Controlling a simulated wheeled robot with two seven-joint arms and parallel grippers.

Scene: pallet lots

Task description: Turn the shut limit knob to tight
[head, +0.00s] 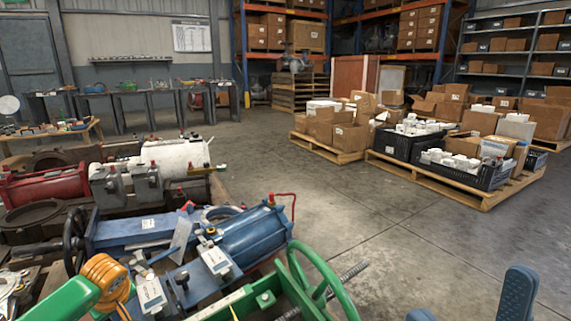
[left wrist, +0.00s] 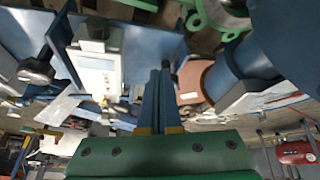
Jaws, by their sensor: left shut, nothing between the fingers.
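My left arm comes in from the lower left, green with an orange wrist part. In the left wrist view my left gripper (left wrist: 160,72) has its two blue fingers together, with nothing between them. A pale label box with a small grey knob (left wrist: 92,46) is just left of the fingertips, apart from them; a dark knob (left wrist: 38,70) is farther left. In the head view, white label boxes (head: 151,293) (head: 215,259) with small knobs sit on the blue actuator (head: 250,237). I cannot read which knob is the shut limit. My right gripper (head: 468,302) shows two blue fingers far apart.
A green handwheel (head: 335,280) and frame stand right of the boxes. A red cylinder (head: 42,185) and a white cylinder (head: 178,153) lie behind. Pallets with cartons and black crates (head: 405,142) stand at the back right. The concrete floor between is clear.

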